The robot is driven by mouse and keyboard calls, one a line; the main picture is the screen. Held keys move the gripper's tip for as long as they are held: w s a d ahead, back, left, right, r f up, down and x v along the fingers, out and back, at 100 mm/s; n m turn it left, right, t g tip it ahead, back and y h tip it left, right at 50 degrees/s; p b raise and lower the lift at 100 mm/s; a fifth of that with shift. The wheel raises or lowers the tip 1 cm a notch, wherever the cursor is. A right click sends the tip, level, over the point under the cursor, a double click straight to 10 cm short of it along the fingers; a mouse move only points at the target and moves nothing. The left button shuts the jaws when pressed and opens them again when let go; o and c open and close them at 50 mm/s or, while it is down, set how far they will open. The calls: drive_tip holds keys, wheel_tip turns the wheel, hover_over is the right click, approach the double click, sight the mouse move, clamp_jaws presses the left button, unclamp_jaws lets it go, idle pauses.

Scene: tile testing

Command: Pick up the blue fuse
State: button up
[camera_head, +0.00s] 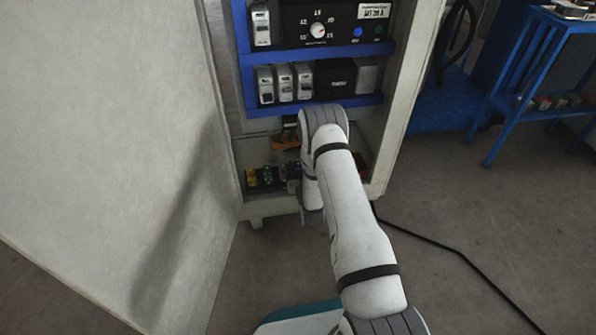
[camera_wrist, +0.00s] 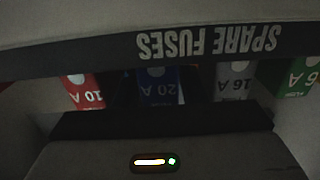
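The blue fuse (camera_wrist: 158,90), marked 20 A, shows upside down near the middle of the wrist view, below a dark bar lettered SPARE FUSES (camera_wrist: 208,42). My gripper (camera_wrist: 158,112) is right in front of it, its dark body filling the lower part of that view. Dark shapes lie on both sides of the blue fuse. I cannot tell whether the fingers touch it.
A red 10 A fuse (camera_wrist: 86,92) is left of the blue one; a grey 16 A fuse (camera_wrist: 234,82) and a green 6 A fuse (camera_wrist: 304,78) are right. The cabinet (camera_head: 405,90) has blue shelves with devices above. Its open door (camera_head: 110,130) stands left.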

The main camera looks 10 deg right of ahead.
drive_tip(key=c, duration=0.7)
